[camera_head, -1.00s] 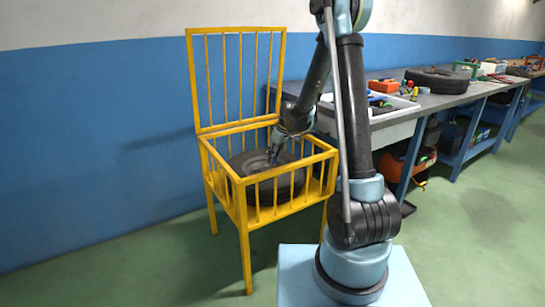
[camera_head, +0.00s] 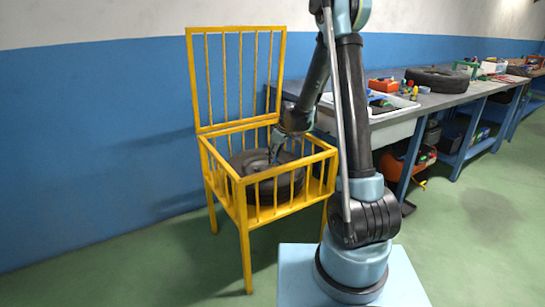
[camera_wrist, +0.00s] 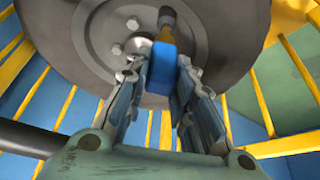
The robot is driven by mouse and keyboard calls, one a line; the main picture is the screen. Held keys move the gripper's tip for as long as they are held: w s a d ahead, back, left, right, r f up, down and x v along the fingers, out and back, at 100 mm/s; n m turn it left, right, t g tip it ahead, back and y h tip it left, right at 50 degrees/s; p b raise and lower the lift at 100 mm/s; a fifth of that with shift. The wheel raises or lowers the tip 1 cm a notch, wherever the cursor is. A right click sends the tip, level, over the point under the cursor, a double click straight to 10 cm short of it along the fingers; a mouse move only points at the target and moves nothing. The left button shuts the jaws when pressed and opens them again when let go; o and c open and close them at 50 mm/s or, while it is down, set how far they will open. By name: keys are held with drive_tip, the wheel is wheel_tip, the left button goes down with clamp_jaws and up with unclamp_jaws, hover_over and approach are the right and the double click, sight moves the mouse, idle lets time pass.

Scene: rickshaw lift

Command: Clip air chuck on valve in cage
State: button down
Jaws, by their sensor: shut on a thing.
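My gripper (camera_wrist: 160,85) is shut on the air chuck (camera_wrist: 161,68), a blue block with a brass-coloured tip (camera_wrist: 168,20) pointing toward the wheel. The wheel, a black tyre on a grey rim, lies inside the yellow cage (camera_head: 243,205); its rim (camera_wrist: 105,35) with bolts fills the top of the wrist view. The brass tip is over or against the rim; I cannot tell whether it touches. The valve cannot be made out apart from the tip. In the head view my gripper (camera_head: 275,155) reaches down into the cage above the tyre (camera_head: 285,185).
The cage's barred lid (camera_head: 240,80) stands open at the back. Cage bars (camera_wrist: 260,100) surround the gripper closely. A grey workbench (camera_head: 440,100) with tools and another tyre (camera_head: 437,79) runs along the wall at right. An orange machine (camera_head: 400,165) sits under it.

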drive_tip(key=shift+f, duration=1.1)
idle(1.2)
drive_tip(key=shift+r, duration=1.35)
idle(0.4)
drive_tip(key=shift+f, duration=1.35)
idle(2.4)
